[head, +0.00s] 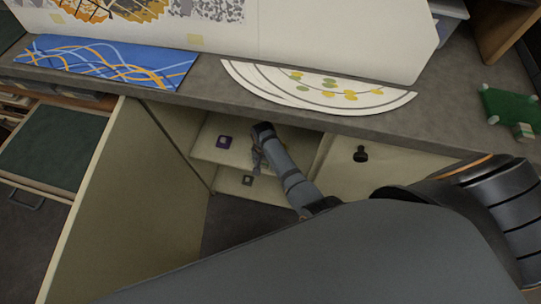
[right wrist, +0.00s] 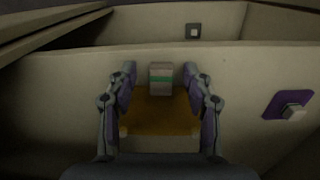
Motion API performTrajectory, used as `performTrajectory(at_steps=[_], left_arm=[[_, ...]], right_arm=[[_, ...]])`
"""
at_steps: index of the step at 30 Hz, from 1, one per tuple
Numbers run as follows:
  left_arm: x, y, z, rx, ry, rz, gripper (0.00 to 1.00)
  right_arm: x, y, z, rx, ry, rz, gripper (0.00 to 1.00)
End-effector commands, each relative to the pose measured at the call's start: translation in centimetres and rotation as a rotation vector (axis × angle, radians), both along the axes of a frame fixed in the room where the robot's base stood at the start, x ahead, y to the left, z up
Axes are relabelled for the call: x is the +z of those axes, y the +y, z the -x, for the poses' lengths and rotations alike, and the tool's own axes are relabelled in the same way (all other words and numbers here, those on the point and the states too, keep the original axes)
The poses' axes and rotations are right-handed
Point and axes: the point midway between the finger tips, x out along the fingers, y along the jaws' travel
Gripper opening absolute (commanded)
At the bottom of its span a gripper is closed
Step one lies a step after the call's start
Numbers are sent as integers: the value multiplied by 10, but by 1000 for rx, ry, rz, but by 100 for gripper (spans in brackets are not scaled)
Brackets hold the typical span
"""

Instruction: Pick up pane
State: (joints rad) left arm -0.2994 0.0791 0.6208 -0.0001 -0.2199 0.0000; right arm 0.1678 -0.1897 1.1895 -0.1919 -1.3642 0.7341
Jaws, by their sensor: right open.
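An amber pane (right wrist: 160,117) lies between the fingers of my right gripper (right wrist: 160,82) in the right wrist view. A small pale block with a green band (right wrist: 161,77) stands on it, between the open fingertips, with a gap on each side. My right gripper reaches into the open cabinet. My left gripper is not in view.
The cabinet's open door (head: 125,200) stands left of my arm, and a closed panel with a black knob (head: 361,154) is to the right. The grey worktop (head: 210,85) above holds a blue patterned panel (head: 105,62) and a white fan-shaped design (head: 320,87).

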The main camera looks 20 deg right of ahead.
Motion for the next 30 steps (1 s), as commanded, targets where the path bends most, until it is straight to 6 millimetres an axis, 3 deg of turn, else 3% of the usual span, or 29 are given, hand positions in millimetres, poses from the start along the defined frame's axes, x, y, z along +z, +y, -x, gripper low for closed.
performTrajectory(at_steps=[5, 17, 30], left_arm=[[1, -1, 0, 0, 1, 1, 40], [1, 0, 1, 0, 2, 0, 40], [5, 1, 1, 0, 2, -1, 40]], right_arm=[[2, 1, 0, 0, -1, -1, 51], [2, 0, 0, 0, 0, 0, 0], [4, 0, 0, 0, -1, -1, 0]])
